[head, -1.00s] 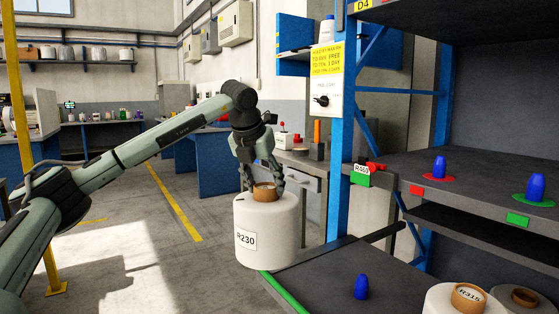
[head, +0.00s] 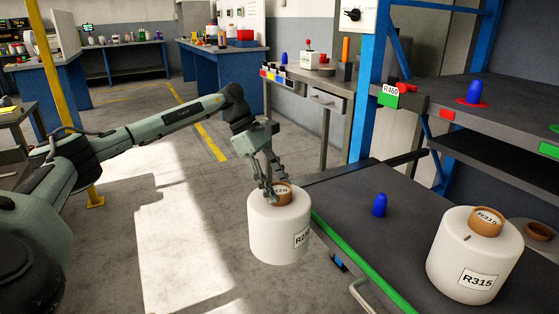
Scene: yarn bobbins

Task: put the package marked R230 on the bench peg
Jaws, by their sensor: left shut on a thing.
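The package marked R230 (head: 275,232) is a white bobbin with a brown core and a printed label, in the middle of the head view. My left gripper (head: 272,193) is shut on its brown core and holds it upright, left of the green-edged rack shelf. A bench (head: 310,88) stands behind, with a blue peg (head: 284,58) upright near its left end. My right gripper is not in view.
The rack's lower shelf (head: 345,205) holds a blue peg (head: 379,205) and a white bobbin marked R315 (head: 475,255). A blue rack post (head: 367,95) stands between this shelf and the bench. Open floor (head: 190,210) lies to the left.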

